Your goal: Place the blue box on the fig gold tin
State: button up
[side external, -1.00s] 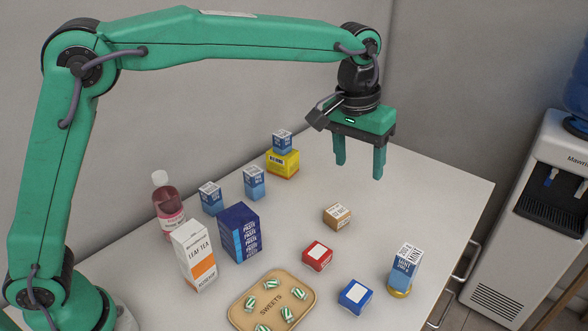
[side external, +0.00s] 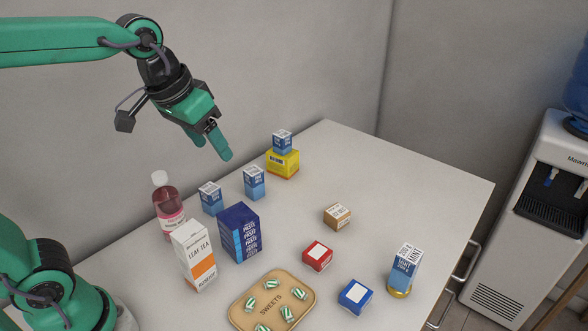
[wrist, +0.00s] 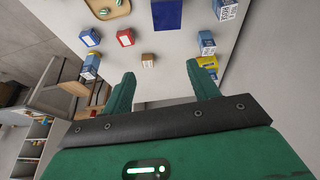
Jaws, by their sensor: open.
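A low dark-blue box (side external: 355,296) with a white label lies at the front right of the counter, with nothing on it. Right of it, a gold tin (side external: 400,292) shows only its rim beneath a tall blue-and-white box (side external: 406,263) marked MINT, which stands on it. The tin's label is unreadable. The low blue box also shows in the wrist view (wrist: 90,38), as does the tall one (wrist: 90,66). My gripper (side external: 212,149) is open and empty, tilted in the air above the back left, well away from both. Its fingers spread apart in the wrist view (wrist: 160,74).
A red box (side external: 317,256) and brown box (side external: 337,216) stand mid-counter. A small blue box (side external: 282,141) sits on a yellow box (side external: 283,164) at the back. A bottle (side external: 169,205), tea carton (side external: 194,255), large blue carton (side external: 240,232) and sweets tray (side external: 235,310) occupy the left.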

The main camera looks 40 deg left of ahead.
jog(key=s+a+f+t, duration=0.1)
jog(key=s+a+f, duration=0.3)
jog(key=s, duration=0.4)
jog(key=shift+s+a+f+y, duration=0.2)
jog(key=shift+s+f+y, duration=0.1)
jog(key=shift+f, duration=0.2)
